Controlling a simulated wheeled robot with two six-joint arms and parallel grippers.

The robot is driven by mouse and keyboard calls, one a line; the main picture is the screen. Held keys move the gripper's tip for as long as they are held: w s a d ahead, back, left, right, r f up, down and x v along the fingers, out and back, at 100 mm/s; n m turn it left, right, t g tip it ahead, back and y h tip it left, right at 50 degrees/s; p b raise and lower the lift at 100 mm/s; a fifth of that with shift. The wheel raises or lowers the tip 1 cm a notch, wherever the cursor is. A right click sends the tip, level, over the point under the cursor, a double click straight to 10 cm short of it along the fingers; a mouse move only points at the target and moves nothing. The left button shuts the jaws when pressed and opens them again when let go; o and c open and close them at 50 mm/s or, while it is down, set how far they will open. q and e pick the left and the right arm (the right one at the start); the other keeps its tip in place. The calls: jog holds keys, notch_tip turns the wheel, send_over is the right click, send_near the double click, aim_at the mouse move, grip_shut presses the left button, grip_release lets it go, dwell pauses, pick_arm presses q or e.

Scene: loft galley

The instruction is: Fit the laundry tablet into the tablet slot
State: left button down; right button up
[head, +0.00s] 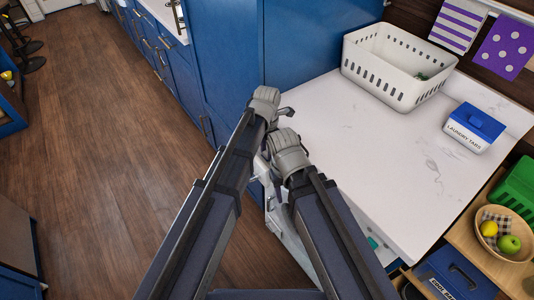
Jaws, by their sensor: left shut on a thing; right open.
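My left gripper (279,108) is at the front left corner of the white counter, close to the blue panel. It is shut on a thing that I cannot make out. My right gripper (283,138) is just below it in the picture, open, with its fingers mostly hidden by its own wrist. The two grippers are close together. A white appliance (284,232) shows below the counter edge, largely covered by my arms. I cannot see the tablet slot or the laundry tablet. A blue-lidded box marked LAUNDRY TABS (469,134) stands on the counter at the right.
A white basket (385,72) stands at the back of the white counter (375,150), whose middle is clear. Tall blue panels (300,45) rise behind my grippers. A fruit bowl (509,253) sits on a wooden shelf at the lower right. The wooden floor (100,130) is open at left.

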pick_arm(q)
jog(key=shift+f, duration=0.1)
jog(key=c, duration=0.5)
grip_release()
jog(key=shift+r, duration=0.2)
notch_tip(320, 180, up, 12)
jog(key=p, duration=1.2)
